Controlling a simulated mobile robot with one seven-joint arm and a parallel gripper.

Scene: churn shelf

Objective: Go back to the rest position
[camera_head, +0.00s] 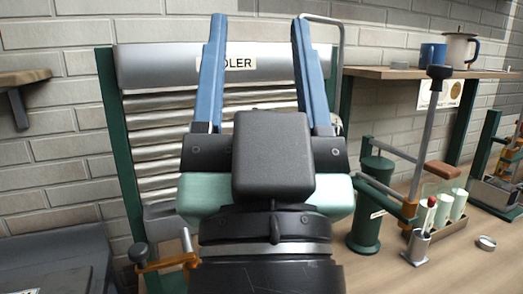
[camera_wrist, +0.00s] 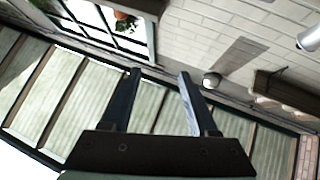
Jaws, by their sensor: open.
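My gripper (camera_head: 259,20) is raised in the middle of the head view, with its two blue fingers pointing up and spread apart. Nothing is held between them. Behind it stands a green-framed machine with a row of metal rollers (camera_head: 155,130) and a sign whose visible letters read "DLER". My gripper hides the middle of this machine. In the wrist view my gripper (camera_wrist: 160,74) shows as two dark fingers, apart and empty, in front of a slatted surface (camera_wrist: 60,95) and a brick wall.
A green hand-lever device (camera_head: 365,215) and a holder with light cylinders (camera_head: 455,205) stand on the wooden worktop at right. A grey box (camera_head: 60,262) is at lower left.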

